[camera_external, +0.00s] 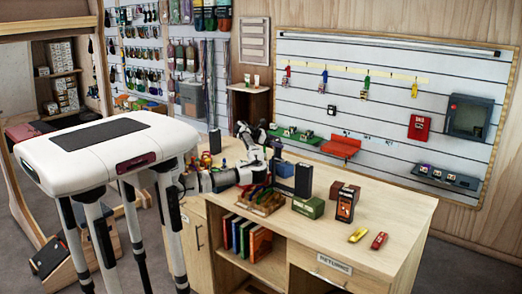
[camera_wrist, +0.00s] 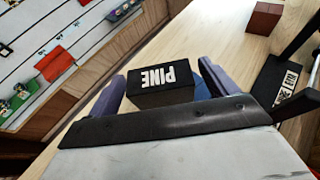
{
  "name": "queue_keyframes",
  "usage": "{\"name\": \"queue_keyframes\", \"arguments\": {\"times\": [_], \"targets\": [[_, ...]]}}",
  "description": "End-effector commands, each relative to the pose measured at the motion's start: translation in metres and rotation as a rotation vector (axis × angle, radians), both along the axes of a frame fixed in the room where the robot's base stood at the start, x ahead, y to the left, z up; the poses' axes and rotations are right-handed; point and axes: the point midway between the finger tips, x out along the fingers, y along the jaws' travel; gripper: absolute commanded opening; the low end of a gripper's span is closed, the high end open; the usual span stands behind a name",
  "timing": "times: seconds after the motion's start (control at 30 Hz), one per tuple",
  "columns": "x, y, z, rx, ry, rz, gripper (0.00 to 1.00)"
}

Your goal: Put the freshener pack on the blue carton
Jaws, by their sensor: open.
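A black box with white PINE lettering (camera_wrist: 160,84), which looks like the freshener pack, stands between the two blue-purple fingers of my open gripper (camera_wrist: 162,70) in the wrist view. I cannot tell whether either finger touches it. A strip of blue (camera_wrist: 201,90) shows beside it, by the right finger; I cannot tell whether this is the blue carton.
A green box (camera_external: 308,207), a black-and-orange box (camera_external: 345,206) and a brown box (camera_external: 349,188) stand close to the right. Yellow (camera_external: 358,235) and red (camera_external: 379,240) small items lie near the front edge. The table's right end is clear.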

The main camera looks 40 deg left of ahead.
Motion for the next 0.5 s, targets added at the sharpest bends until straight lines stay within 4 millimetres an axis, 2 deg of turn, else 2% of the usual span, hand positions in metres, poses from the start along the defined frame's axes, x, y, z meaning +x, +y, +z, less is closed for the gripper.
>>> {"name": "queue_keyframes", "arguments": {"times": [0.2, 0.3, 0.5], "targets": [[-0.028, 0.031, 0.012, -0.001, -0.003, 0.007, 0.85], [-0.036, 0.037, 0.023, -0.005, -0.006, 0.006, 0.85], [-0.051, 0.052, 0.030, -0.006, -0.004, 0.005, 0.85]]}}
